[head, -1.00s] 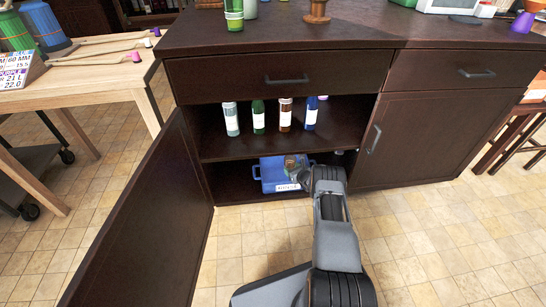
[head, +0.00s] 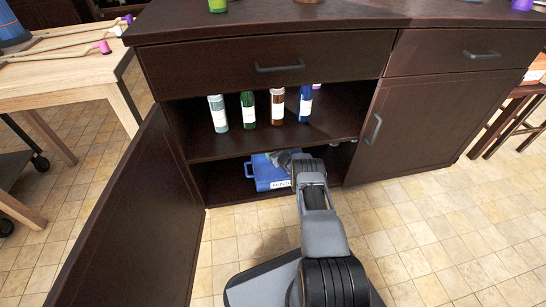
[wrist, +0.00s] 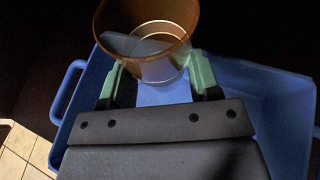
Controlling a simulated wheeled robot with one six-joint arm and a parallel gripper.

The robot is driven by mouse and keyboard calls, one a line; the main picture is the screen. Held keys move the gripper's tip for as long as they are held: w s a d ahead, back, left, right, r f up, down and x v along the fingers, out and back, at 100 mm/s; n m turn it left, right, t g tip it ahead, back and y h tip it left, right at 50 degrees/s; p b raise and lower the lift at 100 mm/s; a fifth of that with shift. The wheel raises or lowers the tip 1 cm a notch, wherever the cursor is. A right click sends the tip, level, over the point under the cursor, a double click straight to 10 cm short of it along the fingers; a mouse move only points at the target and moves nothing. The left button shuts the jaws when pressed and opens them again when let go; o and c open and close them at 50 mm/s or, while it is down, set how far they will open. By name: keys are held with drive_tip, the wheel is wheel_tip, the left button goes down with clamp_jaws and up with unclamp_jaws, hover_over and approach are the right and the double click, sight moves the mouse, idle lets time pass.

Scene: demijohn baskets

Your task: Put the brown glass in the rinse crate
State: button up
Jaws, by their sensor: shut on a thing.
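The brown glass (wrist: 148,28) is a clear amber tumbler, held between the green-padded fingers of my gripper (wrist: 161,78) in the wrist view. Its mouth faces the camera. A blue crate (wrist: 68,97) with a side handle lies beneath and around it in that view; I cannot tell whether the glass touches the crate floor. In the head view the blue crate (head: 265,178) stands on the cabinet's bottom shelf, with a white label whose text is too small to read surely. My gripper (head: 285,158) reaches over it there, and the glass is not clearly visible.
The cabinet's open door (head: 135,215) stands to the left of my arm. The middle shelf (head: 260,137) above the crate carries several labelled bottles, including a brown bottle (head: 277,107). A closed door (head: 425,125) is on the right. The tiled floor (head: 430,235) in front is clear.

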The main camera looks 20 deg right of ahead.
drive_tip(key=shift+w+a+f, duration=0.1)
drive_tip(key=shift+f, duration=0.5)
drive_tip(key=shift+a+r, duration=0.1)
drive_tip(key=shift+r, duration=0.05)
drive_tip(key=shift+f, duration=0.2)
drive_tip(key=shift+f, duration=0.25)
drive_tip(key=o, duration=1)
drive_tip(key=shift+o, duration=0.2)
